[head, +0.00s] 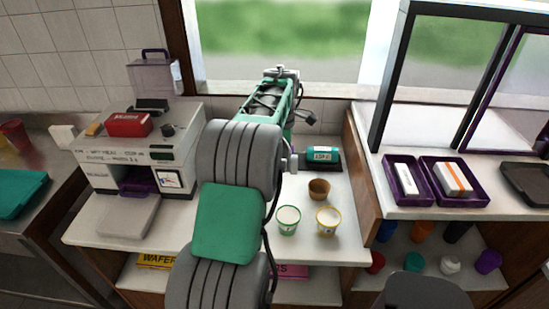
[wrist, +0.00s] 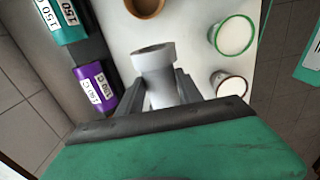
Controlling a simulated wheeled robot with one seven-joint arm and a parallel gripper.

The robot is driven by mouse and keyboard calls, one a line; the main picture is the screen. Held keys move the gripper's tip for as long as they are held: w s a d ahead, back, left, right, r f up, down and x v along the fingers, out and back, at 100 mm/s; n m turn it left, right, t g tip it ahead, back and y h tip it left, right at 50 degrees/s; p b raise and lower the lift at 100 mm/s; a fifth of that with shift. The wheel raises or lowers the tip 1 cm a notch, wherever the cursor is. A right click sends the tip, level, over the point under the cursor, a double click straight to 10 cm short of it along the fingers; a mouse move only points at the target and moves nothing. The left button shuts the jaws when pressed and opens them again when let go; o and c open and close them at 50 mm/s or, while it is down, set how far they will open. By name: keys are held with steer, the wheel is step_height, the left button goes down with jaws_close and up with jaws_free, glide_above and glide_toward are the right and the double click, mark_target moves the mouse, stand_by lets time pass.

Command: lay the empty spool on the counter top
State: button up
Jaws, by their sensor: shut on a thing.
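The empty spool (wrist: 154,62) is pale grey with a wide round flange and a narrower body. In the wrist view my gripper (wrist: 165,90) is shut on its lower part, one dark finger on each side. In the head view my arm hides the gripper, but a pale bit at the arm's right edge appears to be the spool's end (head: 292,161). The white counter top (head: 345,250) lies below it. I cannot tell whether the spool touches the counter.
A teal box (head: 323,155) stands by the back wall, beside a purple box (wrist: 95,90). A brown cup (head: 319,188), a green-rimmed cup (head: 288,220) and a yellow-rimmed cup (head: 329,221) stand to the front. Bare counter shows between boxes and cups.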

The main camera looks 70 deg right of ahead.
steer(key=shift+s+f, duration=0.15)
steer(key=shift+s, duration=0.1)
step_height(320, 180, down, 6)
steer(key=b, duration=0.5)
steer(key=shift+w+f, duration=0.1)
steer(key=shift+f, duration=0.05)
steer(key=shift+f+b, duration=0.55)
steer(key=shift+f, duration=1)
steer(key=o, duration=1.4)
steer(key=shift+o, duration=0.5)
steer(key=o, duration=0.6)
steer(key=shift+o, duration=0.2)
